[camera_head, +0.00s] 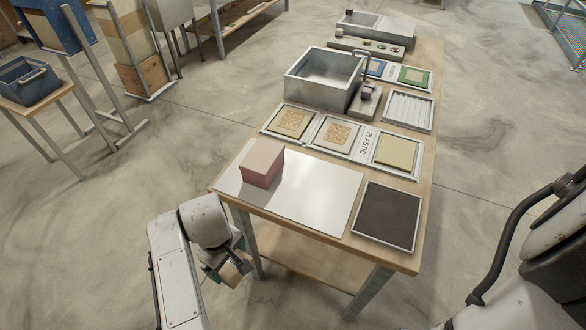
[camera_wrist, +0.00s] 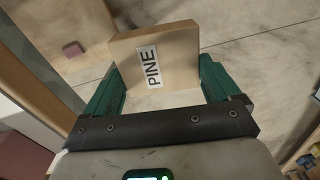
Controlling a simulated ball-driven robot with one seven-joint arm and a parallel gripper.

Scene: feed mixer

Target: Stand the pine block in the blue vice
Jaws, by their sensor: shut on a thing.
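The pine block (camera_wrist: 185,55) is a pale wooden square slab with a white label reading PINE. My gripper (camera_wrist: 160,83) has its green fingers shut on the block's two side edges in the wrist view. In the head view my gripper (camera_head: 226,262) is low beside the bench's near-left edge, with a small part of the pine block (camera_head: 237,272) showing at its tip; most of the block is hidden there. I cannot make out a blue vice in either view.
The wooden bench (camera_head: 426,215) carries a white sheet (camera_head: 315,193) with a pink block (camera_head: 262,163), a dark mat (camera_head: 386,217), trays marked PLASTIC (camera_head: 365,145) and a metal basin (camera_head: 313,91). A blue-grey crate (camera_head: 28,88) stands on a small table at left. Open floor lies left of the bench.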

